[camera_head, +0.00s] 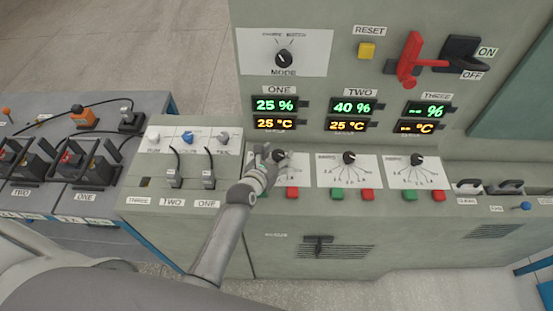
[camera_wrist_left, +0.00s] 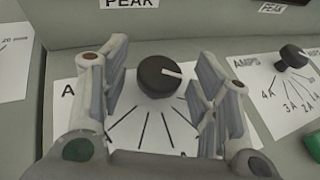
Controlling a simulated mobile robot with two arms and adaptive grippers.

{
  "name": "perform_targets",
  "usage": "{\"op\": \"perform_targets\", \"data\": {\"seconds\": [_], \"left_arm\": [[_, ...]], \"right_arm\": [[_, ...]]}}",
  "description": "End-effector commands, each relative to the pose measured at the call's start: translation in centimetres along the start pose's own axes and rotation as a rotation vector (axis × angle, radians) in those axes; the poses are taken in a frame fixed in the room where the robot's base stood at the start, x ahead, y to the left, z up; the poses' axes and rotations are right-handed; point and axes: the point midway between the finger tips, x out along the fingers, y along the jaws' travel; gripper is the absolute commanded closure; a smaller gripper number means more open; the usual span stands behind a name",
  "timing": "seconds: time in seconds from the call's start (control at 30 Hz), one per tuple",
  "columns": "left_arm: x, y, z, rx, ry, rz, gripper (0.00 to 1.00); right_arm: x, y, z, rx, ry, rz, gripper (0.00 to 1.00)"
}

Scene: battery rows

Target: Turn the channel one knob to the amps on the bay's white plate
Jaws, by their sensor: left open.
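The channel one knob (camera_head: 279,156) is a black round dial on a white AMPS scale plate below the ONE displays. My left gripper (camera_head: 263,168) is at this knob. In the wrist view its open fingers (camera_wrist_left: 160,95) stand on either side of the knob, with gaps showing. Small white plates (camera_head: 70,219) sit on the front edge of the battery bays at left; their text is too small to read. My right gripper is not in view.
The channel two knob (camera_head: 349,158) and channel three knob (camera_head: 417,160) stand to the right. A red button (camera_head: 292,193) lies just below my gripper. The MODE knob (camera_head: 283,58), yellow RESET button (camera_head: 366,50) and red lever (camera_head: 409,60) are above. Cable plugs (camera_head: 208,178) stand left.

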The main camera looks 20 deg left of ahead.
Motion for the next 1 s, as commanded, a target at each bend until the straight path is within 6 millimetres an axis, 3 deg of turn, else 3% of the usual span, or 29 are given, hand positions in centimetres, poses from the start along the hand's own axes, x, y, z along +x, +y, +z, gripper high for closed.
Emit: {"op": "perform_targets", "data": {"seconds": [0.3,0.67,1.0], "left_arm": [[0.18,0.0,0.04,0.001,0.0,0.0,0.44],[0.17,0.01,0.02,0.001,0.0,0.0,0.87],[0.25,0.19,-0.16,0.023,0.0,-0.043,0.88]], "right_arm": [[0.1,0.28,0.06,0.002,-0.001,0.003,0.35],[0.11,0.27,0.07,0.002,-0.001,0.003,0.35],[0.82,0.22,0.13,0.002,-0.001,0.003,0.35]]}}
